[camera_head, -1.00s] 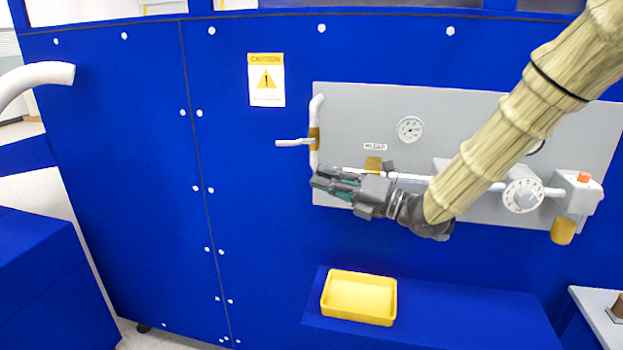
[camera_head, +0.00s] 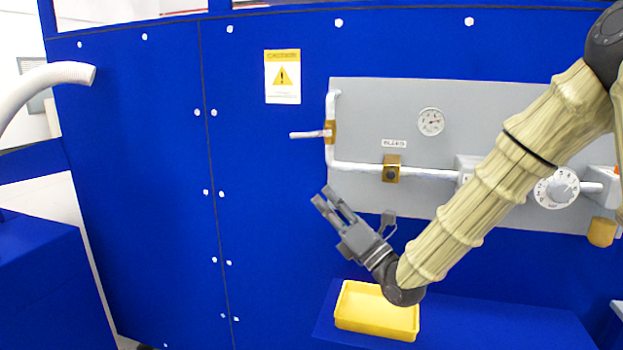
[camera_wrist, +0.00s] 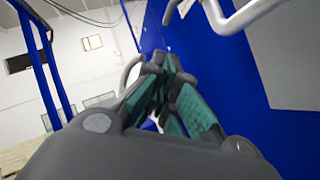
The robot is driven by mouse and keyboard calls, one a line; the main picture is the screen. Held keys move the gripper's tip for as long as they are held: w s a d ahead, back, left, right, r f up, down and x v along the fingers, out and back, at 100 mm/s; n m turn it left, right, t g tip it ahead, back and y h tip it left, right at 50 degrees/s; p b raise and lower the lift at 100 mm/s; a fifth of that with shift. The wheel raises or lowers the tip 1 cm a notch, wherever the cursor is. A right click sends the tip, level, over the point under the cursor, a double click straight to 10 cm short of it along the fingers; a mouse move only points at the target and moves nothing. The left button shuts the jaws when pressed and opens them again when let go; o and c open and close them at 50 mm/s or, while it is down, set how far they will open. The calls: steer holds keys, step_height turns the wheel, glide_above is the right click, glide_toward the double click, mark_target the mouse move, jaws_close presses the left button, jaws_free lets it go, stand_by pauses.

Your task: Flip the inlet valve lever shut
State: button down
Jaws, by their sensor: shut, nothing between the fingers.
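A thin white lever (camera_head: 308,134) sticks out to the left from a brass valve body (camera_head: 330,132) on the upright part of the white pipe. It lies about level, across the pipe. A second brass fitting (camera_head: 391,168) sits on the level pipe run below a small label that seems to read BLEED. My gripper (camera_head: 326,197) is below the lever and apart from it, in front of the blue wall, pointing up and left. Its fingers are shut and empty. In the wrist view the fingertips (camera_wrist: 163,72) come together, with white piping (camera_wrist: 243,15) at the upper right.
A grey panel (camera_head: 480,115) carries a round gauge (camera_head: 431,122) and a dial (camera_head: 557,188), partly behind my arm. A yellow tray (camera_head: 376,312) stands on the blue ledge (camera_head: 470,315) below.

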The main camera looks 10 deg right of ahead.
mark_target(302, 136)
steer(key=d+r+p+x, duration=0.2)
steer(key=x, duration=1)
steer(key=shift+w, duration=0.25)
steer(key=shift+w+a+b, duration=0.1)
steer(key=shift+b, duration=0.65)
